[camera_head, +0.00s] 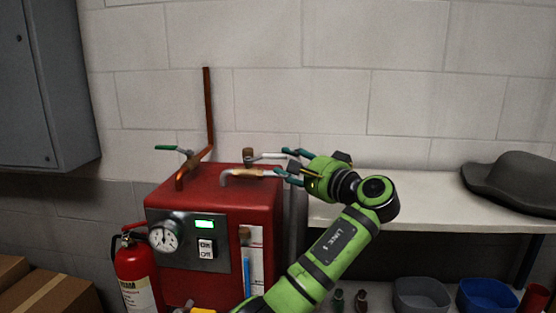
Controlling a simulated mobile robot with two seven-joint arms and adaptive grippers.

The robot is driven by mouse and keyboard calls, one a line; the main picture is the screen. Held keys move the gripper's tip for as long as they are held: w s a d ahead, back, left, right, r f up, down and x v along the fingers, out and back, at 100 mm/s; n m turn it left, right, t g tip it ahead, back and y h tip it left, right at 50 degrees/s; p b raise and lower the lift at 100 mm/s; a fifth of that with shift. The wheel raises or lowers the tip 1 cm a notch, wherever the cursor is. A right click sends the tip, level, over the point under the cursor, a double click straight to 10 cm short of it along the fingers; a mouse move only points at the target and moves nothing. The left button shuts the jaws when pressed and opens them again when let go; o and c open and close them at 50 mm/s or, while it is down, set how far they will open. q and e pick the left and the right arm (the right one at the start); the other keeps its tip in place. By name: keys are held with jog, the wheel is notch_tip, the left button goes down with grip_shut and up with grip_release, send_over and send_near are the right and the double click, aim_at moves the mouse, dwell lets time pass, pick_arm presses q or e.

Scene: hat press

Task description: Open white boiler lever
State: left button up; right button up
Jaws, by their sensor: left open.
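The red boiler (215,205) stands against the wall at centre left. A white lever (268,156) lies roughly level above its top, running right from a brown valve cap (248,154). A pale pipe with a copper-coloured section (262,173) lies just below it in the picture. My left gripper (285,164) is open, coming in from the right, with its teal fingertips apart. The upper finger overlaps the lever's right end and the lower one is by the pipe's end. Whether either finger touches cannot be told. My right gripper is not in view.
A green-handled valve (168,148) and a copper pipe (208,110) rise at the boiler's left back. A fire extinguisher (135,270) stands left of the boiler. A white shelf (420,197) with a grey hat (515,180) is on the right. A grey cabinet (45,85) hangs upper left.

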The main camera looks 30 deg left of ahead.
pick_arm(q)
jog(key=v, duration=0.6)
jog(key=shift+d, duration=0.1)
